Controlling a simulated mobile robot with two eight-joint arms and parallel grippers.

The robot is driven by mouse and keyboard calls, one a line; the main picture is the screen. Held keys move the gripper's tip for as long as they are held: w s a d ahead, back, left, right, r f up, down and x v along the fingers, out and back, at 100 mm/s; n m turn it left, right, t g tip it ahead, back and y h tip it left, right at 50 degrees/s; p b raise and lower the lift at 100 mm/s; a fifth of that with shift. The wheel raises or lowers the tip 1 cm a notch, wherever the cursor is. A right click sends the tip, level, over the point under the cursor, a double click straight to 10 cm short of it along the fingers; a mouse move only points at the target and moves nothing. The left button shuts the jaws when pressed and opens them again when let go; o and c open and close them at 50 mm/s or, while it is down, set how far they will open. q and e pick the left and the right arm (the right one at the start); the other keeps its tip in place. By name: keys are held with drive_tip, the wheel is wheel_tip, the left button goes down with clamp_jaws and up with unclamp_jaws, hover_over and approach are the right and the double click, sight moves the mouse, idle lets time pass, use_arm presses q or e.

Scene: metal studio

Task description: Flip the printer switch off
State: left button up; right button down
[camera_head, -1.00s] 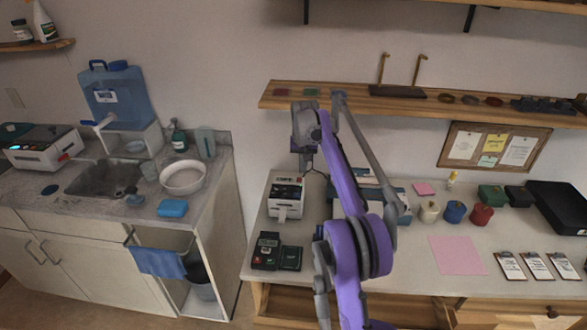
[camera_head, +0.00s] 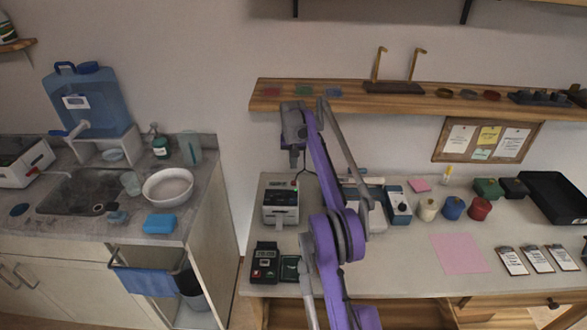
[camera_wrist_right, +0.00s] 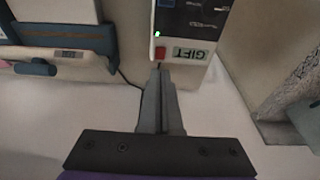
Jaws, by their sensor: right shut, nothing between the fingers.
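The small white printer (camera_head: 281,220) with a dark top stands on the right-hand worktop. Beside a "GIFT" label (camera_wrist_right: 191,53) on it, the wrist view shows a red switch (camera_wrist_right: 160,52) and a lit white-green spot (camera_wrist_right: 157,33). In the head view a small green light shows near its back right corner. My right gripper (camera_head: 294,160) hangs just behind and above that corner, shut and empty. In the wrist view its fingertips (camera_wrist_right: 158,70) point at the red switch, close to it; I cannot tell if they touch. My left gripper is not in view.
A card terminal (camera_head: 264,263) stands in front of the printer. A blue-and-white device (camera_head: 398,204) and coloured pots (camera_head: 455,211) are to the right. A wooden shelf (camera_head: 340,98) runs above. A gap separates the worktop from the sink counter (camera_head: 200,190).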

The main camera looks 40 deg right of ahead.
sight(294, 184)
drive_tip(key=x, duration=0.8)
drive_tip(key=shift+f+b, duration=0.25)
drive_tip(key=shift+b, duration=0.1)
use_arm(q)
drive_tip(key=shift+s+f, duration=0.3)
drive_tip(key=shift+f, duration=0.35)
use_arm(e)
drive_tip(key=shift+f+t+b, duration=0.3)
drive_tip(key=shift+f+b, duration=0.4)
drive_tip(key=shift+b, duration=0.3)
drive_tip(key=shift+s+a+r, duration=0.1)
drive_tip(key=shift+s+r, duration=0.25)
drive_tip(key=shift+r, duration=0.2)
drive_tip(key=shift+w+f, duration=0.15)
drive_tip(key=shift+f, duration=0.1)
drive_tip(key=shift+s+a+f+b, duration=0.15)
drive_tip(key=shift+s+a+b, duration=0.3)
drive_tip(key=shift+s+b, duration=0.1)
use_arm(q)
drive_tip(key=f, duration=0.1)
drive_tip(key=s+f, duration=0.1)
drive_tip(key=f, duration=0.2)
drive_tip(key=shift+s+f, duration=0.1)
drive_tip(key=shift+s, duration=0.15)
